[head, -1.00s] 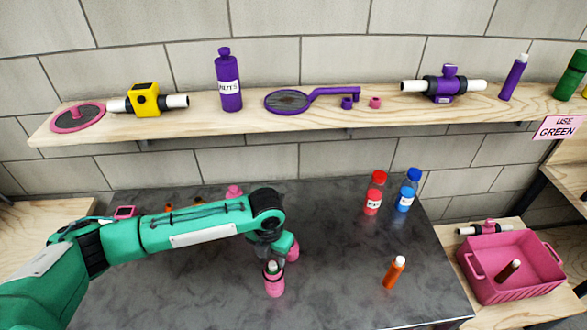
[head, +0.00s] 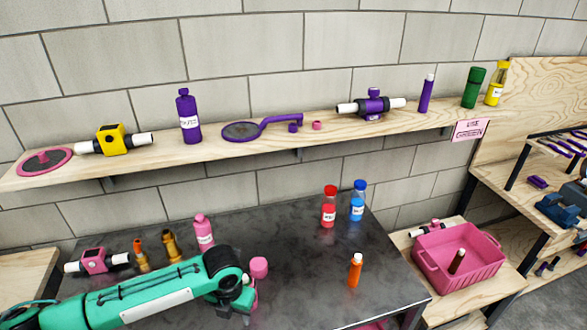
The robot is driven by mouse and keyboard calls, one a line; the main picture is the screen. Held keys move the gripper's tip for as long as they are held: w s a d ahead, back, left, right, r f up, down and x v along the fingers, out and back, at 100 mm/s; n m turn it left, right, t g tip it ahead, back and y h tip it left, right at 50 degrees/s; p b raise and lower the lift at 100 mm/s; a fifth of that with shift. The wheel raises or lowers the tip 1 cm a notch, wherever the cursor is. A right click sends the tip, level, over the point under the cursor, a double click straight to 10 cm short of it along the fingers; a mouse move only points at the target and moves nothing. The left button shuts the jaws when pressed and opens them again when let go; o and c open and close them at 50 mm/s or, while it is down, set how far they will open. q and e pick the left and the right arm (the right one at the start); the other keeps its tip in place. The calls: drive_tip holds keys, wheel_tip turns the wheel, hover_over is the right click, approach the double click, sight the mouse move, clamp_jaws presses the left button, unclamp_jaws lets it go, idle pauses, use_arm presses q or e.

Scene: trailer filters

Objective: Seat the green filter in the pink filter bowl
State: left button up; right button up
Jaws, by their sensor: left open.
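A green cylinder with a darker cap (head: 473,88), the one that fits the green filter, stands upright toward the right end of the wall shelf. Pink parts that may be the pink filter bowl show beside my left gripper: a rounded pink piece (head: 259,267) and another, mostly hidden behind the gripper. I cannot tell whether they are one thing. My left gripper (head: 246,303) is low over the dark table, partly hidden by its own wrist, with its jaws open. It is far left of and below the green cylinder. My right gripper is out of view.
The wooden shelf (head: 330,136) holds a purple bottle (head: 189,118), valves and a purple marker-like tube (head: 426,94). On the dark table (head: 300,270) stand red and blue bottles (head: 328,207) and an orange tube (head: 355,270). A pink crate (head: 460,262) stands right.

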use_arm(q)
drive_tip(key=s+d+r+n+t+h, duration=0.15)
drive_tip(key=s+d+n+h, duration=0.25)
drive_tip(key=s+d+n, duration=0.85)
drive_tip(key=s+a+n+t+y, duration=0.15)
drive_tip(key=s+a+n, duration=0.35)
drive_tip(key=a+n, duration=0.65)
drive_tip(key=s+a+n+t+y, duration=0.1)
drive_tip(key=s+a+n+y, duration=0.1)
drive_tip(key=s+a+n, duration=0.7)
wheel_tip(320, 180, down, 34)
drive_tip(key=w+f+n+g+b, duration=0.1)
drive_tip(key=w+n+g+b, duration=0.1)
drive_tip(key=w+n+b, duration=0.15)
drive_tip(key=s+a+f+g+b, duration=0.1)
drive_tip(key=s+a+f+b, duration=0.2)
drive_tip(key=s+f, duration=1.7)
wheel_tip(320, 180, down, 3)
drive_tip(key=shift+a+r, duration=0.1)
drive_tip(key=shift+a, duration=0.25)
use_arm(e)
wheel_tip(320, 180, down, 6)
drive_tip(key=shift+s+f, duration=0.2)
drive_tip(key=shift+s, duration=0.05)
